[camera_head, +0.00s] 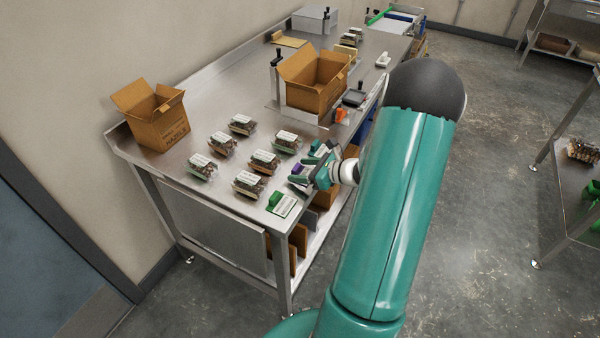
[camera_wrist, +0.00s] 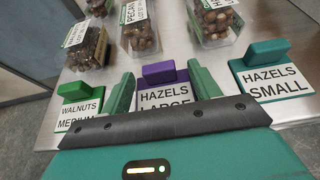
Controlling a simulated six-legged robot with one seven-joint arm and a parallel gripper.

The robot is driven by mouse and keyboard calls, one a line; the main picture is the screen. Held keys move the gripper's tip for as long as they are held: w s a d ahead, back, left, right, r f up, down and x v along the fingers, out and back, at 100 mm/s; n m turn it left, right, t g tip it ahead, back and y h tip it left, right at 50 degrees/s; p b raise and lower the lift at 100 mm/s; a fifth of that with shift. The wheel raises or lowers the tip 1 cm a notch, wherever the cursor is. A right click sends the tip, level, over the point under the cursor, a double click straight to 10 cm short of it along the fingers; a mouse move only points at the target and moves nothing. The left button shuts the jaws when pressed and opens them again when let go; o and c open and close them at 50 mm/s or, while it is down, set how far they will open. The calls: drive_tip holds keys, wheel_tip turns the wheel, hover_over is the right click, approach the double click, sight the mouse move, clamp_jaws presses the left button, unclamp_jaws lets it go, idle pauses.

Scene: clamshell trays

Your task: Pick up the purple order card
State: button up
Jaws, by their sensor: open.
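The purple order card (camera_wrist: 165,97) reads "HAZELS LARGE" and has a raised purple tab (camera_wrist: 159,72). It lies on the steel table near the front edge, and its lower part is hidden by my gripper's body in the wrist view. My gripper (camera_wrist: 160,73) is open, with one green finger left and one right of the purple tab in the picture. I see a gap on each side, and nothing is held. In the head view a bit of purple on the card (camera_head: 297,169) shows beside my gripper (camera_head: 312,172), which hides much of it.
A green "WALNUTS MEDIUM" card (camera_wrist: 84,112) lies to the left and a teal "HAZELS SMALL" card (camera_wrist: 272,83) to the right, both close to the fingers. Several filled clamshell trays (camera_wrist: 212,22) stand behind. Open cardboard boxes (camera_head: 160,130) (camera_head: 310,95) stand further back on the table.

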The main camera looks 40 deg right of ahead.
drive_tip(key=c, duration=1.1)
drive_tip(key=shift+o, duration=0.2)
drive_tip(key=shift+r, duration=0.15)
